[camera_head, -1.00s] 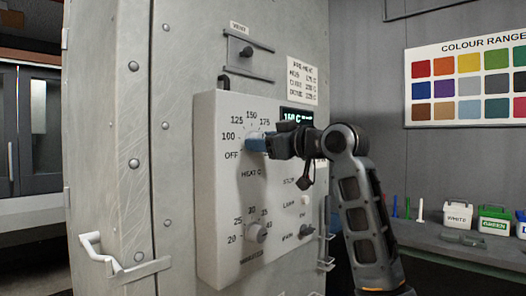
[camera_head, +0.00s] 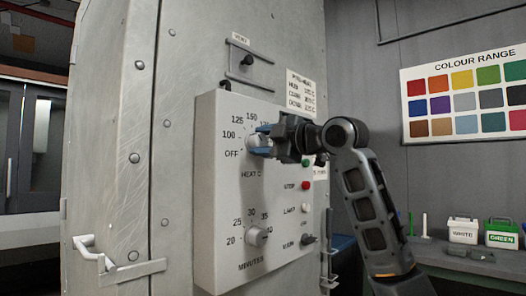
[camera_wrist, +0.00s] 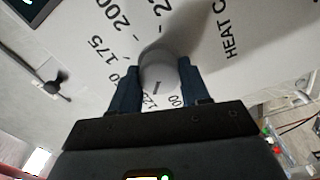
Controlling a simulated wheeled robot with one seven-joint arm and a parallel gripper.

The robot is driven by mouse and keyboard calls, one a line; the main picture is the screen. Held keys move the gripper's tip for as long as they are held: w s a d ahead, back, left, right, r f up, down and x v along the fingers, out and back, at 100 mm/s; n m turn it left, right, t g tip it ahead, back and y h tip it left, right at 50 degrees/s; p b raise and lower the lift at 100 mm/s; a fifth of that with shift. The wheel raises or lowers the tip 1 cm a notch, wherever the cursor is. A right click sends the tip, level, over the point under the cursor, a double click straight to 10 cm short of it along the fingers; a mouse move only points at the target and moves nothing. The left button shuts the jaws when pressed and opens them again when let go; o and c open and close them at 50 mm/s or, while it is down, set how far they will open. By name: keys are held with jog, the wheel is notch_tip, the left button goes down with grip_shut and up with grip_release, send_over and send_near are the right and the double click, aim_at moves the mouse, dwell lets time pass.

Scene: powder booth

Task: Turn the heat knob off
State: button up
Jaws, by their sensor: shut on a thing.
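In the wrist view my gripper (camera_wrist: 158,88) is shut on the heat knob (camera_wrist: 162,70). A short dark mark on the knob lies on the side near the 100 and 125 labels; its exact setting is unclear. In the head view my gripper hides the higher numbers and the display.
Below are the minutes knob (camera_head: 257,236), a red stop button (camera_head: 306,185), a lamp button (camera_head: 305,208) and a dark switch (camera_head: 308,239). A door handle (camera_head: 100,256) juts out at lower left. A bench with white (camera_head: 463,230) and green (camera_head: 502,234) tubs stands at right.

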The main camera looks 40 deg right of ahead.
jog(key=n+b, duration=0.2)
jog(key=n, duration=0.2)
jog(key=shift+f, duration=0.2)
jog(key=n+b, duration=0.1)
jog(key=n, duration=0.2)
jog(key=shift+n+b, duration=0.35)
jog(key=shift+n, duration=0.05)
jog(key=n+b, duration=0.1)
jog(key=n, duration=0.2)
jog(key=shift+n, duration=0.3)
jog(key=shift+n+y+b, duration=0.3)
jog(key=shift+n+b, duration=0.15)
jog(key=shift+n, duration=1.65)
jog(key=o, duration=1.1)
jog(key=shift+c, duration=0.2)
jog(key=s, duration=0.7)
jog(key=shift+s+d, duration=0.25)
jog(key=shift+s, duration=0.15)
